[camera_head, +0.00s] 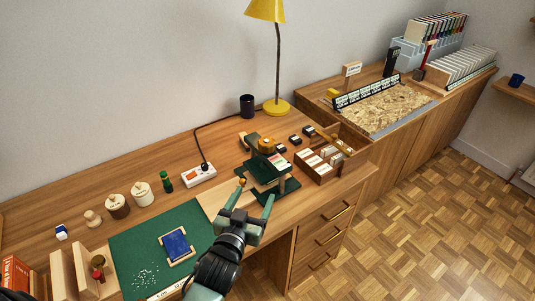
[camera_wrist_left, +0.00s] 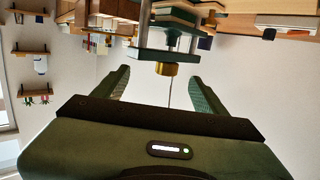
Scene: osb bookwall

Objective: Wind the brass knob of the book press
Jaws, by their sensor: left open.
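The dark green book press (camera_head: 268,172) stands near the desk's front edge in the head view, left of a wooden box. A brass-coloured round piece (camera_head: 266,144) shows at its top there. In the wrist view, which looks upside down, the brass knob (camera_wrist_left: 166,69) sits on the press frame (camera_wrist_left: 168,38), between and just beyond my fingertips. My left gripper (camera_head: 255,195) is open in front of the press; its fingers also show in the wrist view (camera_wrist_left: 161,85), apart from the knob and empty. My right gripper is out of view.
A wooden box of cards (camera_head: 318,163) stands close to the right of the press. A green mat (camera_head: 135,250) with a blue book (camera_head: 177,246) lies to the left. A white power strip (camera_head: 199,175) and yellow lamp (camera_head: 277,106) are behind. The desk between jars and strip is partly clear.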

